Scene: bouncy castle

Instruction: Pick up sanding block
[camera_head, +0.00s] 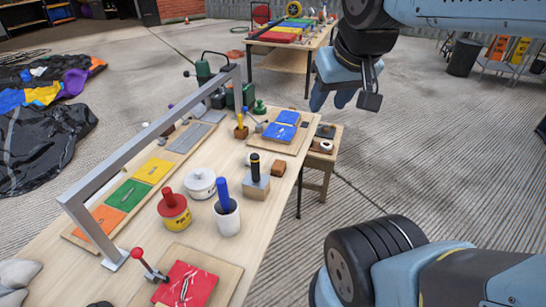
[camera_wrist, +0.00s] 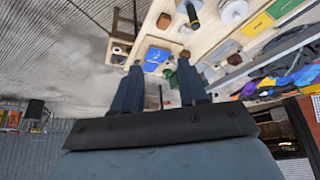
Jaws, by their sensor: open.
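A small brown block (camera_head: 279,168), which looks like the sanding block, lies on the wooden workbench (camera_head: 262,222) near its right edge. It sits just right of a pale block with a black upright handle (camera_head: 257,178). In the wrist view the brown block (camera_wrist: 164,21) shows near the top, beyond my fingertips. My gripper (camera_head: 332,103) is open and empty. It hangs above and beyond the bench's right side, well apart from the block. In the wrist view both fingers of my gripper (camera_wrist: 160,76) are spread with a clear gap.
A white cup with a blue handle (camera_head: 227,213), a red-topped yellow pot (camera_head: 174,210) and a white lidded pot (camera_head: 200,183) stand left of the block. A grey metal frame (camera_head: 150,135) arches over the bench. A small side table (camera_head: 323,158) stands beyond the right edge.

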